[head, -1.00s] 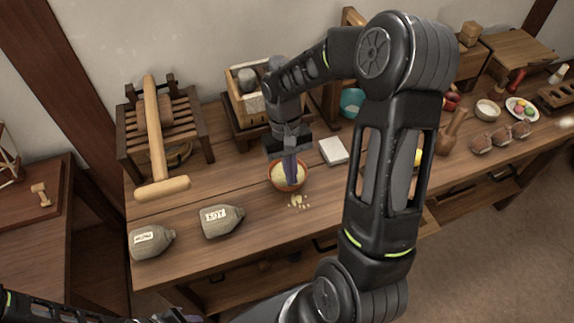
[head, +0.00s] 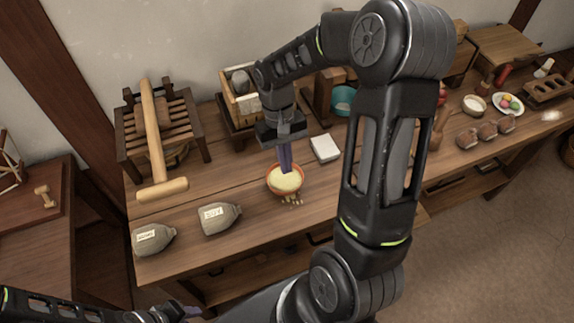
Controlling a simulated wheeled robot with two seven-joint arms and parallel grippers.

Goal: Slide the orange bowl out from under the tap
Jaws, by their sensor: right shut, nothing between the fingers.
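The orange bowl (head: 287,196), filled with pale yellow grains, stands upright on the wooden bench near its middle. My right gripper (head: 286,170) points down over it with its dark fingers closed together and empty. The fingertips overlap the bowl's far part; I cannot tell whether they touch it. A wooden box (head: 241,106) stands behind, partly hidden by my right arm. I cannot make out the tap; my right wrist covers that area. Only part of my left gripper (head: 172,313) shows at the bottom edge, and its fingers are unclear.
Spilled crumbs (head: 292,200) lie at the bowl's front edge. A wooden mallet (head: 157,150) leans on a slatted rack. A white block (head: 324,148) is right of the bowl. The bench's front strip (head: 245,248) is clear.

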